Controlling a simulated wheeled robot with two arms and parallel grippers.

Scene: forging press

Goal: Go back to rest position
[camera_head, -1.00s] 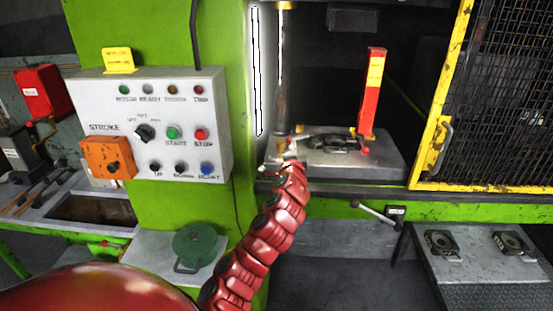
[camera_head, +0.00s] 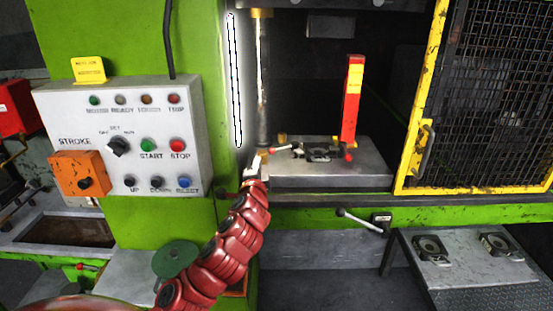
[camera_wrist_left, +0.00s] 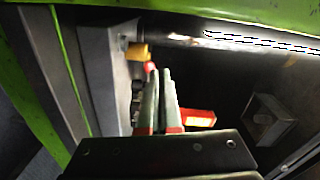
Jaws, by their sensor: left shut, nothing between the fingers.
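My left arm is red and comes in from the bottom of the head view. Its gripper (camera_head: 256,163) is small there, at the front left edge of the press bed (camera_head: 330,178). In the left wrist view the two pale fingers (camera_wrist_left: 160,76) lie close together, shut with nothing held. Beyond them the dark press opening and part of the grey bed (camera_wrist_left: 103,70) show. A small die block (camera_head: 318,152) sits on the bed, apart from the gripper. My right gripper is in neither view.
A grey control panel (camera_head: 125,140) stands left of the arm on the green press frame (camera_head: 200,35). A red post (camera_head: 352,100) stands on the bed. A yellow mesh guard (camera_head: 490,95) is at right. A lever (camera_head: 360,220) juts out below the bed.

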